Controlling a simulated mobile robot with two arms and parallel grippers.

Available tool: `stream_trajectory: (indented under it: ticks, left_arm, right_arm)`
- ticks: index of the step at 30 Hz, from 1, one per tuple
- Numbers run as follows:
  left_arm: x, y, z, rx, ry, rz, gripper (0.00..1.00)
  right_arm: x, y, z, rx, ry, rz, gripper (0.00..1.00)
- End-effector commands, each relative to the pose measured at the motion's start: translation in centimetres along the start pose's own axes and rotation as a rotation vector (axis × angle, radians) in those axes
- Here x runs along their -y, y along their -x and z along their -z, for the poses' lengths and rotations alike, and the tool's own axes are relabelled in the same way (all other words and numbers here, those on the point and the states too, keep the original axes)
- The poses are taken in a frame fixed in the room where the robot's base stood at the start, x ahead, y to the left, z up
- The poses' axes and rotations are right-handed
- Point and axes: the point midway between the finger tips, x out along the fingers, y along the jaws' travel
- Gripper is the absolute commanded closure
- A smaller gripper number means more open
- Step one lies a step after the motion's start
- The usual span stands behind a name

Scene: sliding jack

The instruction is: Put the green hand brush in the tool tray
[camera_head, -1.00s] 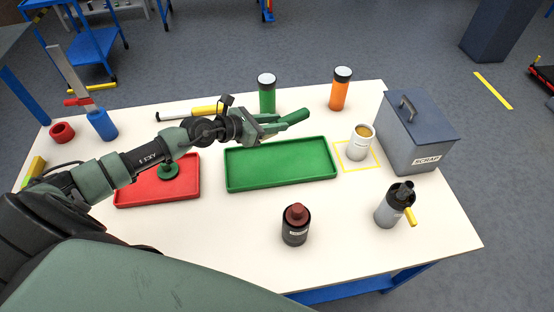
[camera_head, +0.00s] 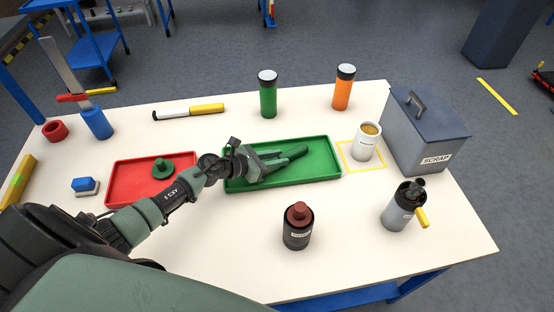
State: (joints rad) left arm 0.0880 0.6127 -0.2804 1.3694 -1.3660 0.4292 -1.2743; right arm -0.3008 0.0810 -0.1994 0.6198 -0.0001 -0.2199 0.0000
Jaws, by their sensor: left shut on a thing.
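The green hand brush (camera_head: 293,152) is held by my left gripper (camera_head: 268,165), which is shut on it. Brush and gripper are over the left half of the green tray (camera_head: 320,171), low and close to its floor. I cannot tell whether the brush touches the tray. Part of the brush is hidden by the gripper. A red tray (camera_head: 127,194) lies to the left, with a small green round object with a knob (camera_head: 161,168) in it. No label shows which tray is the tool tray. My right gripper is not in view.
A dark bottle with a red top (camera_head: 298,228) stands in front of the green tray. A white can (camera_head: 365,144), grey scrap box (camera_head: 425,140) and a torch-like canister (camera_head: 402,207) are at right. Green (camera_head: 267,97) and orange (camera_head: 343,90) cylinders stand behind.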

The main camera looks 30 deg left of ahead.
Motion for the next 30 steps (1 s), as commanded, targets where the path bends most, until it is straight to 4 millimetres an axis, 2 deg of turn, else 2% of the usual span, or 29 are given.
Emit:
stream_trajectory:
  ticks: [11,12,13,14,22,26,30]
  left_arm:
    - [-0.1,-0.2,0.4,0.001,-0.002,0.0,1.0]
    - [0.0,-0.1,0.3,0.0,-0.001,0.0,0.62]
    - [0.0,-0.1,0.2,0.0,-0.001,0.0,0.54]
    - [0.0,-0.1,0.2,0.0,-0.001,0.0,0.52]
    - [0.0,-0.1,0.2,0.0,-0.001,0.0,0.52]
    - [0.0,0.2,-0.5,0.0,-0.001,-0.001,0.52]
    - [-0.1,2.4,0.2,-0.005,-0.005,-0.001,0.52]
  right_arm:
    - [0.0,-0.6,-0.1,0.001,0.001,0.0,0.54]
    - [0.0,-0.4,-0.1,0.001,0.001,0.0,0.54]
    - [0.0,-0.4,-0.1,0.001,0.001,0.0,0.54]
    - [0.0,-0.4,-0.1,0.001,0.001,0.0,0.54]
    - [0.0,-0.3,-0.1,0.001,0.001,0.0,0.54]
    - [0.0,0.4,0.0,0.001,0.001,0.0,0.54]
    - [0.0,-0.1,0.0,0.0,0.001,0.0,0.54]
